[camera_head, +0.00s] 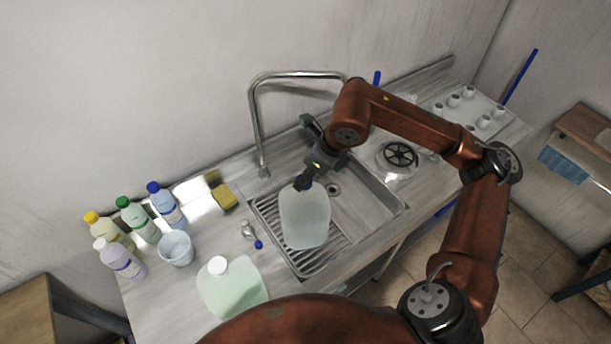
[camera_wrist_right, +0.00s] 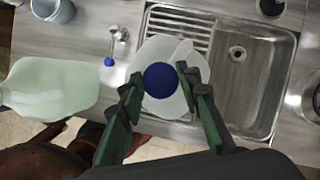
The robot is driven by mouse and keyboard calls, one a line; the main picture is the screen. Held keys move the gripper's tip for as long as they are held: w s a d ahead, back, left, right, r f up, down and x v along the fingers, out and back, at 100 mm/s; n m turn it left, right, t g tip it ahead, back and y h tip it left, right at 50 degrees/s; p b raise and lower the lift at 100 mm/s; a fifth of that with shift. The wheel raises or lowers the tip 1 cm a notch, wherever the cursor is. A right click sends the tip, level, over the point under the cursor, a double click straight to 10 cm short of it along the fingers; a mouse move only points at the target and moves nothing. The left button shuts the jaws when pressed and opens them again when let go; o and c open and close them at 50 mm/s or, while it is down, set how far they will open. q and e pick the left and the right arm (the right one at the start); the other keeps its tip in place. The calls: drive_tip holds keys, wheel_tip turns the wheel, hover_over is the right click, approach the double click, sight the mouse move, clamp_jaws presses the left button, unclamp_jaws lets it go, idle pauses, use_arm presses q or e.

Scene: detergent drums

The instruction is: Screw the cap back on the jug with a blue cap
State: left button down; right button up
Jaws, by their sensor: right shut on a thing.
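A translucent pale jug (camera_head: 305,220) stands upright at the ribbed left part of the sink; it also shows in the wrist view (camera_wrist_right: 158,48). My right gripper (camera_head: 304,184) is at its top. In the wrist view the blue cap (camera_wrist_right: 160,80) lies between the green finger pads of my right gripper (camera_wrist_right: 161,88), which is shut on it. The cap is over the jug's mouth and hides the neck, so I cannot tell how it sits on the thread. My left gripper is not in view.
A second jug with a white cap (camera_head: 233,290) stands on the counter's front left. Several bottles (camera_head: 140,222), a bucket (camera_head: 176,248), a yellow sponge (camera_head: 223,197) and a small blue-ended tap (camera_head: 252,235) are left of the sink. A tall faucet (camera_head: 256,120) arches behind. The sink's right basin (camera_head: 365,205) is empty.

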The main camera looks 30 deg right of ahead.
drive_tip(key=shift+f, duration=0.15)
drive_tip(key=m+h, duration=0.1)
drive_tip(key=m, duration=0.2)
drive_tip(key=m+h, duration=0.1)
drive_tip(key=m, duration=0.1)
drive_tip(key=shift+a+m+t+b, duration=0.1)
drive_tip(key=shift+m+t+b, duration=0.2)
drive_tip(key=shift+m, duration=0.1)
drive_tip(key=shift+a+m+h, duration=0.1)
drive_tip(key=shift+m+h, duration=0.2)
drive_tip(key=shift+m, duration=0.2)
drive_tip(key=m+h, duration=0.1)
drive_tip(key=m, duration=0.3)
drive_tip(key=shift+f+m+h, duration=0.1)
drive_tip(key=shift+m+h, duration=0.2)
drive_tip(key=shift+h, duration=0.1)
drive_tip(key=shift+s, duration=0.1)
